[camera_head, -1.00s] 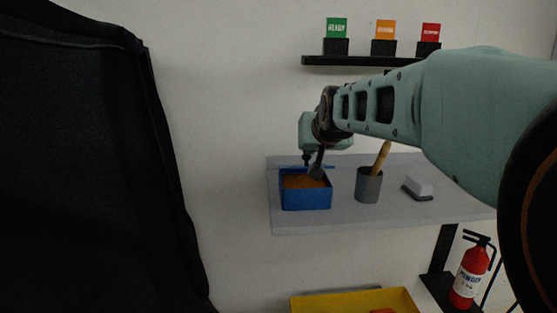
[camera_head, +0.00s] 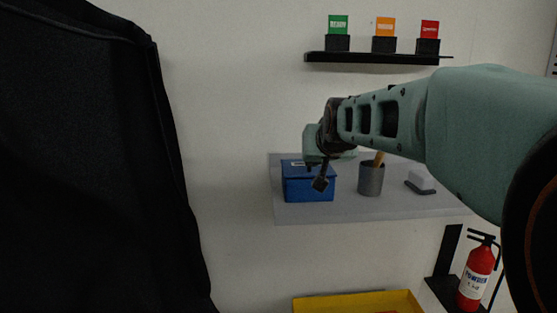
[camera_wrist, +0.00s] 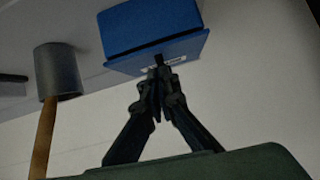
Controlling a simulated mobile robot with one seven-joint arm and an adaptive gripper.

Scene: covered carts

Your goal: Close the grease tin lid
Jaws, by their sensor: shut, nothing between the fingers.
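The grease tin is a blue box (camera_head: 308,190) on the grey shelf in the head view. Its blue lid (camera_head: 297,168) lies over the top, and the orange contents are hidden. My gripper (camera_head: 320,184) is shut and empty, its tip in front of the tin's right part in the head view. In the wrist view the tin (camera_wrist: 150,25) appears at the top, with the lid (camera_wrist: 160,55) along its lower edge and a pale label on it. My gripper (camera_wrist: 159,66) points at the lid by the label there; I cannot tell whether it touches.
A grey cup (camera_head: 370,180) with a wooden-handled tool stands right of the tin. A white-topped brush or block (camera_head: 421,181) lies further right on the grey shelf (camera_head: 400,207). A black shelf with coloured cards (camera_head: 380,58) is above. A black cover (camera_head: 90,170) fills the left.

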